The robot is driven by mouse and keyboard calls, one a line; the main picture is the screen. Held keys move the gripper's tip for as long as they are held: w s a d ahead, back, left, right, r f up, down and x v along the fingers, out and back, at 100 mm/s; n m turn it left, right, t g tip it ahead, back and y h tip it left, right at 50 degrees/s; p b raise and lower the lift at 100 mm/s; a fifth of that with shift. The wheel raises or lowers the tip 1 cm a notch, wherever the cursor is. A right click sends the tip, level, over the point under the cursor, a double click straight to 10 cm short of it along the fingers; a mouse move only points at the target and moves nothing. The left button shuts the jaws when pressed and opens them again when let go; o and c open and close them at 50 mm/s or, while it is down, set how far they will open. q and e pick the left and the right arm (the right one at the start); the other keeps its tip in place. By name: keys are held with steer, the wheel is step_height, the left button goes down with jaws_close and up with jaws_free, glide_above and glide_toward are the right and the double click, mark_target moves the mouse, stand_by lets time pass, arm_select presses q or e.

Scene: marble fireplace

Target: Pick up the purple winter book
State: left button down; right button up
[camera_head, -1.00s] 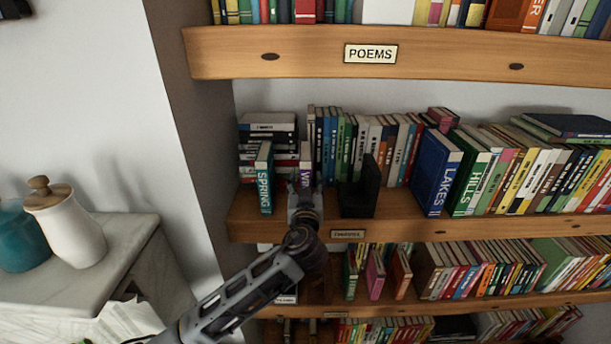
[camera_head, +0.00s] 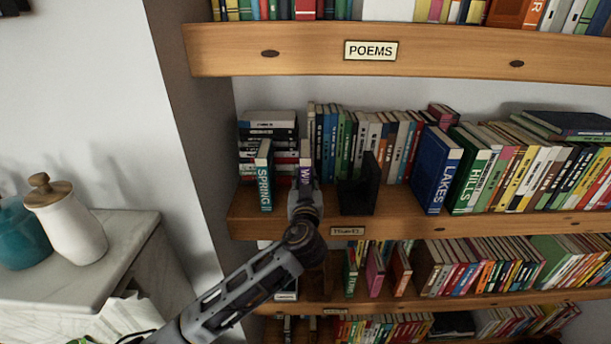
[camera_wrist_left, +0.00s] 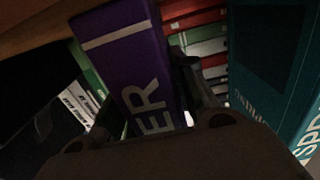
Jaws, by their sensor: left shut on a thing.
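The purple book (camera_head: 306,176) stands upright on the middle shelf, its spine partly hidden behind my left gripper (camera_head: 305,192). In the left wrist view the purple book (camera_wrist_left: 131,62) shows a spine with the pale letters "ER" and a light stripe. My left gripper (camera_wrist_left: 152,122) is shut on the book, with its fingers on either side of it. The book appears to be still at shelf level; whether it touches the shelf is hidden. My right gripper is not in view.
The teal SPRING book (camera_head: 265,180) stands just left of the purple book. A black bookend (camera_head: 362,190) stands to its right. A stack of books (camera_head: 268,128) lies behind. The POEMS shelf (camera_head: 450,54) is above. A white jar (camera_head: 66,225) stands on the left ledge.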

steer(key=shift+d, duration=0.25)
arm_select(q)
steer(key=shift+r, duration=0.15)
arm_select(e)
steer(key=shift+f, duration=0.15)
arm_select(q)
steer(key=shift+s+r+b, duration=0.2)
steer(key=shift+r+b, duration=0.05)
steer(key=shift+b, duration=0.15)
step_height(320, 180, up, 6)
steer(key=b, duration=0.5)
glide_toward(306, 159)
steer(key=s+f, duration=0.2)
steer(key=s, duration=0.1)
steer(key=s+f, duration=0.1)
steer(key=shift+s, duration=0.2)
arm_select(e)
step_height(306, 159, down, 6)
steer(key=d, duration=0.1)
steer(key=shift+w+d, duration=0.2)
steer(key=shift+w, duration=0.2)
arm_select(q)
steer(key=shift+w+r, duration=0.1)
steer(key=shift+r, duration=0.05)
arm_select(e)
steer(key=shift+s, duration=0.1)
